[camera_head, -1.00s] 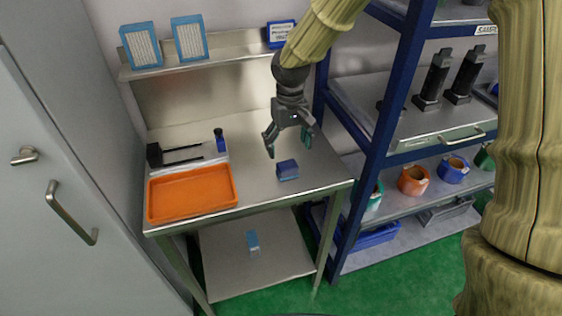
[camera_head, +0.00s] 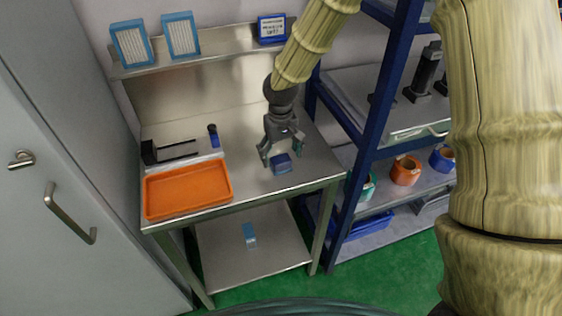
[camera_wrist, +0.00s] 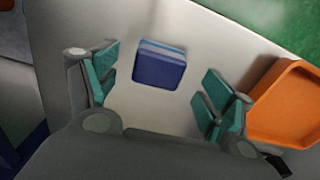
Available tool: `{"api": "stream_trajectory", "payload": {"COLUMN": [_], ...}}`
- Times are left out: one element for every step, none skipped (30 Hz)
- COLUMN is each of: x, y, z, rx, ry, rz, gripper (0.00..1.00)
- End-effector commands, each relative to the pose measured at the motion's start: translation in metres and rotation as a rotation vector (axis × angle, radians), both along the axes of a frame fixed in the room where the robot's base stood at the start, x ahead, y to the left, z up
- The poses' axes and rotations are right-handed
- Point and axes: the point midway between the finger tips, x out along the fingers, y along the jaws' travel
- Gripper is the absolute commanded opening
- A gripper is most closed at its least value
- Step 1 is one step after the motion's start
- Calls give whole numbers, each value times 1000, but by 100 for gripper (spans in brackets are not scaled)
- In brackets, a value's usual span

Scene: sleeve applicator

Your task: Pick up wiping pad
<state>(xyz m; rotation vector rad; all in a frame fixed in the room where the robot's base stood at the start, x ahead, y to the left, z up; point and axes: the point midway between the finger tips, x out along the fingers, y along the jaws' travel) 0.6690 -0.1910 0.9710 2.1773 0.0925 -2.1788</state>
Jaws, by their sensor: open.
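The wiping pad (camera_head: 281,164) is a small block, dark blue on top with a lighter blue layer, on the steel table near its front right. In the wrist view the pad (camera_wrist: 159,68) lies between and a little beyond the teal finger pads, nearer the left one. My gripper (camera_head: 281,158) is open and empty just above the pad, with its fingers spread to either side in the head view. In the wrist view my gripper (camera_wrist: 160,92) shows clear gaps between both fingers and the pad. I cannot tell the exact height left above the table.
An orange tray (camera_head: 188,191) sits on the table's left front, with a black-pronged holder (camera_head: 170,153) and a small blue bottle (camera_head: 213,136) behind it. A blue-framed shelf rack (camera_head: 370,135) stands close on the right. The table's middle is clear.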

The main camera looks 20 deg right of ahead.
Motion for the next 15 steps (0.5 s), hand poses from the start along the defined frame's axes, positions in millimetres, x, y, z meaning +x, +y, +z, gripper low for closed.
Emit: {"api": "stream_trajectory", "payload": {"x": [0, 1, 2, 2, 2, 2, 2, 2, 2, 2, 2, 2, 2, 2, 2], "y": [-1, -2, -2, -2, -2, -2, -2, -2, -2, -2, -2, -2, -2, -2, -2], "z": [-3, -6, -9, -13, -17, -20, -22, -24, -27, -28, -29, -31, -31, -31, -32], "rx": [0, 0, 0, 0, 0, -1, -1, -1, -1, -1, 0, 0, 0, 0, 0], "ry": [3, 3, 2, 2, 1, 1, 1, 1, 1, 0, 0, 0, -1, -1, -1], "rz": [0, 0, -1, -1, 0, 1, 1, 1, 0, 0, 0, 0, 0, 0, 0], "gripper": [82, 82, 82, 82, 82, 82, 82, 82, 82, 82, 82, 82, 82, 82, 82]}}
